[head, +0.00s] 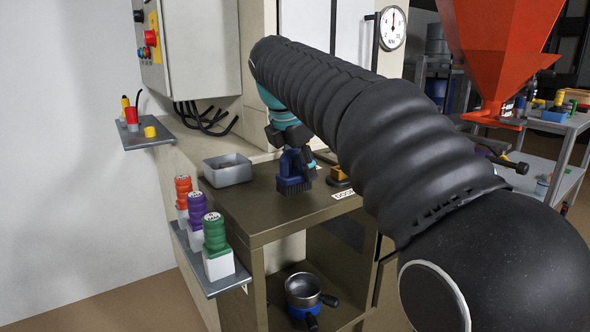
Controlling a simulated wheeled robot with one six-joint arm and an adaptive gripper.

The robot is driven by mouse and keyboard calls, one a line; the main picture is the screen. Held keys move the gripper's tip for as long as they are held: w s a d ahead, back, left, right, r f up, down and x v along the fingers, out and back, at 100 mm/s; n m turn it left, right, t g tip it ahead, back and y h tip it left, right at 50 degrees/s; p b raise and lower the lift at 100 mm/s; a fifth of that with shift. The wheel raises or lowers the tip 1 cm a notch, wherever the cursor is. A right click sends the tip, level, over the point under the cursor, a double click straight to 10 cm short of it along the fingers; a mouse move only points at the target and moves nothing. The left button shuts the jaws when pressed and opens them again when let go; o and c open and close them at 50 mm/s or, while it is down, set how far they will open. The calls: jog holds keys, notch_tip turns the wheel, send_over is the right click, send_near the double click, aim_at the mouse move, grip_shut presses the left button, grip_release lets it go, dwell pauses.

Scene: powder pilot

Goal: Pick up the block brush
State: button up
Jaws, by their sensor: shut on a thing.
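The block brush (294,170) has a blue body with dark bristles pointing down. It is at the brown table top (262,217), near the table's middle. My gripper (290,142) comes down from above and is shut on the brush's upper part. The brush looks upright. I cannot tell whether the bristles touch the table or hang just above it. My black-sleeved arm crosses the view and hides part of the table's right side.
A grey metal tray (228,170) stands left of the brush. A yellow and dark item (339,177) lies close on its right. Bottles with red, purple and green tops (215,232) stand on a side shelf. A pan (303,290) sits on the lower shelf. The table's front is clear.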

notch_tip(320, 180, up, 3)
jog(key=shift+r+p, duration=0.2)
jog(key=shift+p, duration=0.3)
jog(key=s+d+r, duration=0.2)
jog(key=d+r, duration=0.4)
jog(key=d, duration=0.5)
jog(key=shift+s+d+r+p, duration=0.2)
jog(key=shift+s+r+p, duration=0.15)
jog(key=shift+p, duration=0.05)
